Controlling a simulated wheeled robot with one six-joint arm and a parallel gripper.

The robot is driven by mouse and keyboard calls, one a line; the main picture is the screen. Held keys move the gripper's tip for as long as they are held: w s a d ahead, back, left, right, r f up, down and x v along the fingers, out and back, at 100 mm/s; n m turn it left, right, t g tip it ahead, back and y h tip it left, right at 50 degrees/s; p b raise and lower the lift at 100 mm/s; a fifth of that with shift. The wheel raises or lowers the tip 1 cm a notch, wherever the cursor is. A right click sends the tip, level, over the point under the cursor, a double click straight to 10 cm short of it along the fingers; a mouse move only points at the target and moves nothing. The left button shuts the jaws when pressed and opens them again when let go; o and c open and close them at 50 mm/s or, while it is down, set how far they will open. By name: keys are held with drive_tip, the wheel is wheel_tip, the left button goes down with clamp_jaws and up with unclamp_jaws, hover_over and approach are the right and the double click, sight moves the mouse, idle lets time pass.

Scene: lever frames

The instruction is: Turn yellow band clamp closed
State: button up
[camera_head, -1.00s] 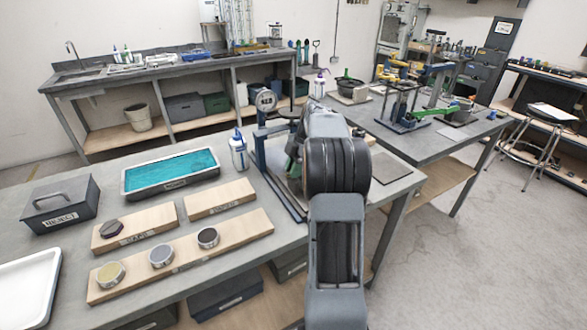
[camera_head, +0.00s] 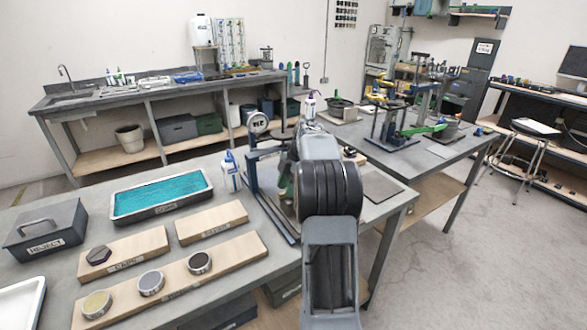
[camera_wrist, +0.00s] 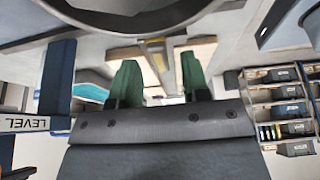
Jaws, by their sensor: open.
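In the wrist view, a grey T-shaped lever with a yellow band (camera_wrist: 158,62) shows ahead of and between my fingers; I take it for the yellow band clamp's handle. My gripper (camera_wrist: 160,72) is open, with a green finger on each side of it. I cannot tell whether the fingers touch the lever. In the head view, my arm hides the clamp and most of my gripper. A blue lever frame (camera_head: 253,172) with a round gauge (camera_head: 258,122) stands beside my arm on the near bench.
In the wrist view, a blue post (camera_wrist: 56,80) stands left of my fingers, near a "LEVEL" label (camera_wrist: 28,123), and a large grey ring (camera_wrist: 130,22) fills the top. On the near bench are a teal-filled tray (camera_head: 162,218), wooden boards (camera_head: 228,262) and a white bottle (camera_head: 230,172).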

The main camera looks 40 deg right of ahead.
drive_tip(key=p+v, duration=0.2)
drive_tip(key=v, duration=1)
drive_tip(key=shift+d+r, duration=0.15)
drive_tip(key=shift+r, duration=0.1)
